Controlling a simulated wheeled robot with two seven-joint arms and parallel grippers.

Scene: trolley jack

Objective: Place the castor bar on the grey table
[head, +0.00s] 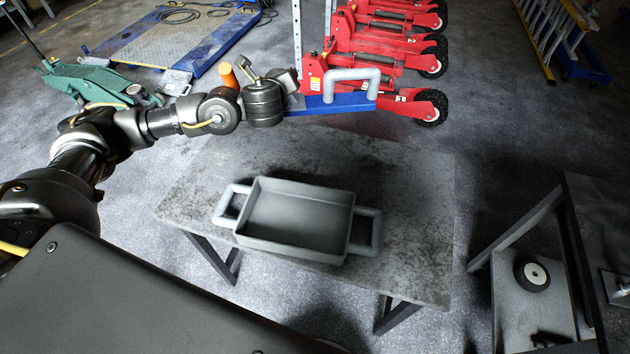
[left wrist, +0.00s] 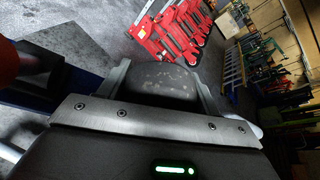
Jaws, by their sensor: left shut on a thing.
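The castor bar (head: 340,104), a blue bar with a grey loop handle, is held in the air past the far edge of the grey table in the head view. My left gripper (head: 292,101) is shut on it near the bar's left visible end; the gripper hides part of the bar. In the left wrist view, a dark grey block (left wrist: 165,80) sits between the fingers, and a blue part shows at the left (left wrist: 75,85). The grey table (head: 400,220) has a speckled top. My right gripper is in neither view.
A grey tray (head: 262,245) with two side handles stands on the grey table's middle. Red jacks (head: 375,45) stand behind. A dark stand (head: 600,230) with a wheel (head: 532,276) on its lower shelf is at the right. The tabletop's right side and back are clear.

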